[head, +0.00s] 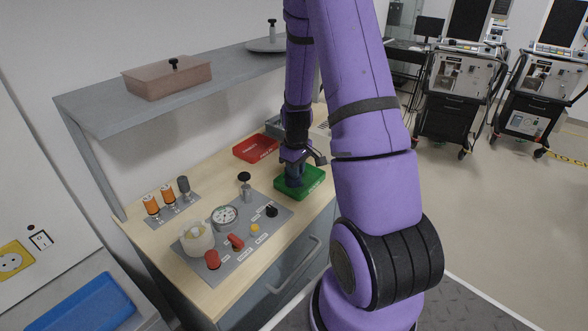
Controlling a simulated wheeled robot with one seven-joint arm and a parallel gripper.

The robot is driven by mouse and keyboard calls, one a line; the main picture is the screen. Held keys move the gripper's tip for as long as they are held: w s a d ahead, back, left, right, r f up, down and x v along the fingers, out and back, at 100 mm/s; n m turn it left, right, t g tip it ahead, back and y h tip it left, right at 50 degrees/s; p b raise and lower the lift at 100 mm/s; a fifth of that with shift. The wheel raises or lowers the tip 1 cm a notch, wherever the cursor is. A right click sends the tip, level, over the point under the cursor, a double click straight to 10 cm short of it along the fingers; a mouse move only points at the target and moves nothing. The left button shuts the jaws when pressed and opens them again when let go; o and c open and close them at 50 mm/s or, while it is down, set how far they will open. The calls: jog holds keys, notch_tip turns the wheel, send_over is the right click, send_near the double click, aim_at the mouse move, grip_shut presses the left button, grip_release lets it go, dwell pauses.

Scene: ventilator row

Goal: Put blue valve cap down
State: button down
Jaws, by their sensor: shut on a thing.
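My gripper (297,165) points down over the green tray (313,186) on the wooden worktop. It is shut on a small dark blue thing, which looks like the blue valve cap (294,175). The cap is low, at or just above the tray floor; I cannot tell whether it touches. The gripper fingers and my arm hide much of it.
A red tray (256,148) lies behind and left of the green one. A grey panel (240,255) with a gauge (224,217), knobs and a black-topped lever stands in front. A shelf (110,119) with a lidded box (168,77) overhangs the worktop's back.

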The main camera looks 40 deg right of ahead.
jog(key=shift+f, duration=0.15)
jog(key=shift+f, duration=0.3)
jog(key=shift+f, duration=0.15)
jog(key=c, duration=1.1)
grip_release()
